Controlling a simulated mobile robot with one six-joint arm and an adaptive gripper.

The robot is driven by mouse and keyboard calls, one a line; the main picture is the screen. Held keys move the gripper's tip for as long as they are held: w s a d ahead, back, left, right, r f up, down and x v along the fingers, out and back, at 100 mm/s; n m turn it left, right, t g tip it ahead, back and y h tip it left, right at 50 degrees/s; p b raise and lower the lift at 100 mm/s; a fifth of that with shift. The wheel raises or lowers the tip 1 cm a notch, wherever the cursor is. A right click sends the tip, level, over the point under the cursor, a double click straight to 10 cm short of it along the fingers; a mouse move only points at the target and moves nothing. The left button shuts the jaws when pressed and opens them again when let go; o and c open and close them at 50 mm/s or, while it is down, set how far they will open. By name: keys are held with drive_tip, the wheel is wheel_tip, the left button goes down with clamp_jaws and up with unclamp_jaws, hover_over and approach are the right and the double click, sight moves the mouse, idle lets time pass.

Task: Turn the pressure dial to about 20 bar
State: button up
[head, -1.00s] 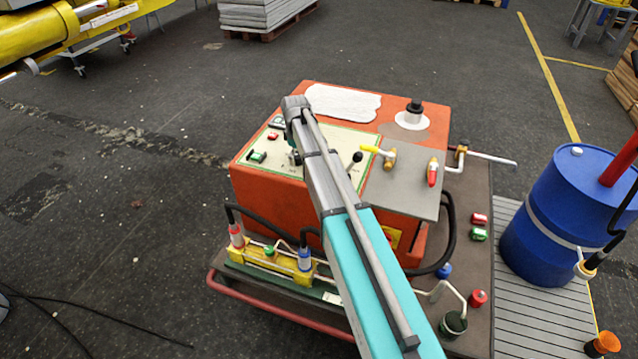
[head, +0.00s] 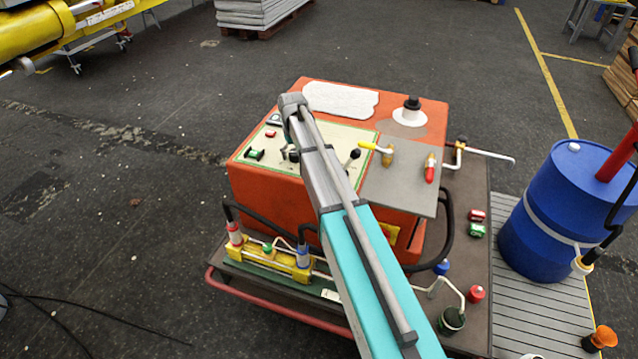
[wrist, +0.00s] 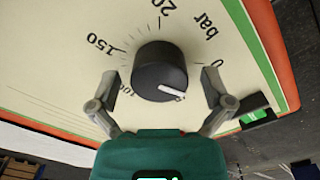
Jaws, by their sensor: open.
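The pressure dial is a black round knob (wrist: 158,68) on a cream panel in the wrist view. My gripper (wrist: 160,78) is open, one finger on each side of the knob, with small visible gaps. In the head view my arm mostly hides the dial.
The panel (head: 345,143) tops an orange cabinet (head: 265,195). A green switch (wrist: 256,113) is close to my right finger in the wrist view. A black-knobbed lever (head: 353,156), yellow-handled valve (head: 376,148) and red-handled valve (head: 430,168) stand right of my arm.

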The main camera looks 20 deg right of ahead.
sight(295, 152)
drive_tip(key=m, duration=1)
drive_tip(key=shift+r+m+p, duration=0.25)
drive_tip(key=shift+m+p, duration=0.05)
wheel_tip(295, 152, up, 14)
drive_tip(key=p, duration=1.4)
drive_tip(key=s+f+n+b, duration=0.2)
drive_tip(key=s+n, duration=0.5)
drive_tip(key=s, duration=2.1)
drive_tip(key=shift+n, duration=0.4)
drive_tip(key=shift+s+r, duration=0.1)
drive_tip(key=shift+s, duration=0.5)
